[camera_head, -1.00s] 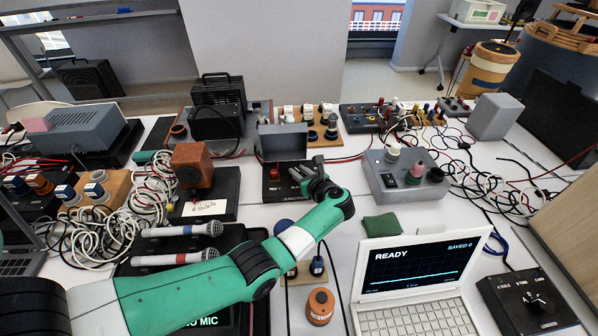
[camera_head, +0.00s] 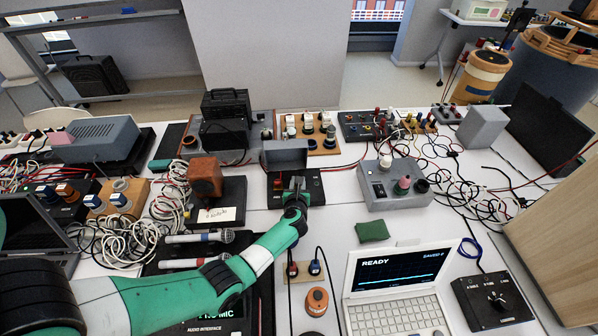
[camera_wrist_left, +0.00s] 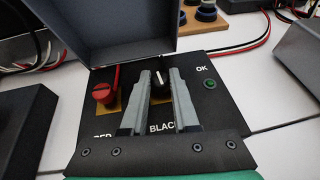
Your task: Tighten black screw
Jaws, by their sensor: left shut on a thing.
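The junction box (camera_head: 313,192) is a black box with a raised grey lid (camera_head: 285,157) in the middle of the head view. In the left wrist view it carries a red screw (camera_wrist_left: 104,92) at left, a black screw (camera_wrist_left: 161,80) with a white pointer line, and a green light (camera_wrist_left: 209,84) beside "OK". My left gripper (camera_head: 297,183) reaches over the box. In the wrist view its two grey fingers (camera_wrist_left: 160,92) are shut on the black screw, one on each side. The lower part of the screw is hidden between them. My right gripper is not in view.
The raised lid stands close behind the fingers.

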